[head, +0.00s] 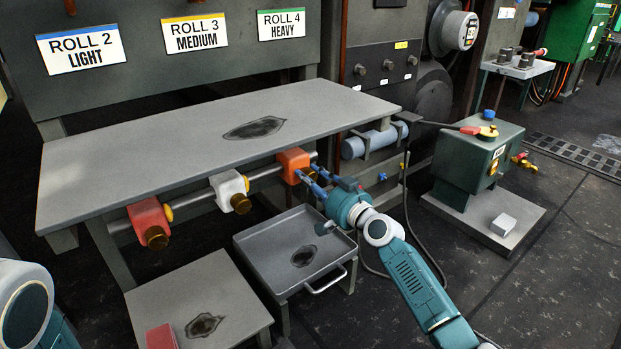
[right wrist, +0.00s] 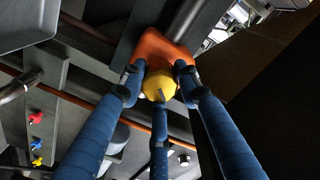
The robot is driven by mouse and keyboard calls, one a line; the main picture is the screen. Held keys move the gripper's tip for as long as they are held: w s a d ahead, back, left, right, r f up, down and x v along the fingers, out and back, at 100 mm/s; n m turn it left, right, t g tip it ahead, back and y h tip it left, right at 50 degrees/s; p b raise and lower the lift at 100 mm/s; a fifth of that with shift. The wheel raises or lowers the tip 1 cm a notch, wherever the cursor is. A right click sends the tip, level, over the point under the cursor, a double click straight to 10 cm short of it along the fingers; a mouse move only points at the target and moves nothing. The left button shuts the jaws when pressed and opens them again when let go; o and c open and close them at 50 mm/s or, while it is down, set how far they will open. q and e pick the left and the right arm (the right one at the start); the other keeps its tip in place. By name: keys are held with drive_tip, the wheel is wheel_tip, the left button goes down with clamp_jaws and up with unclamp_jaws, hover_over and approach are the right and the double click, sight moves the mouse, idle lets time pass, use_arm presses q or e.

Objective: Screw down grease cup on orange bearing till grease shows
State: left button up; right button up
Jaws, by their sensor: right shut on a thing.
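The orange bearing (head: 292,160) sits on the shaft under the front edge of the grey table, right of the white and red bearings. It also shows in the right wrist view (right wrist: 163,48). My right gripper (head: 306,176) reaches up to it from the right. In the right wrist view, its blue fingers (right wrist: 158,83) are closed around the yellow grease cup (right wrist: 157,86) below the orange housing. The fingers hide the cup in the head view. I cannot make out any grease at the bearing. My left gripper is out of view.
The white bearing (head: 228,187) and red bearing (head: 149,221) have brass-coloured cups. A grey tray with a handle (head: 273,238) stands below the shaft, with a low table (head: 165,290) to its left. A green box (head: 480,157) stands on a plinth at right. Floor between is mostly clear.

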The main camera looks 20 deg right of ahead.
drive_tip(key=shift+s+a+f, duration=0.1)
drive_tip(key=shift+a+f, duration=0.1)
drive_tip(key=shift+f, duration=0.25)
drive_tip(key=o, duration=1.1)
drive_tip(key=shift+c, duration=0.2)
drive_tip(key=shift+o, duration=0.4)
drive_tip(key=shift+d+r, duration=0.1)
drive_tip(key=shift+r, duration=0.15)
drive_tip(key=v, duration=1.2)
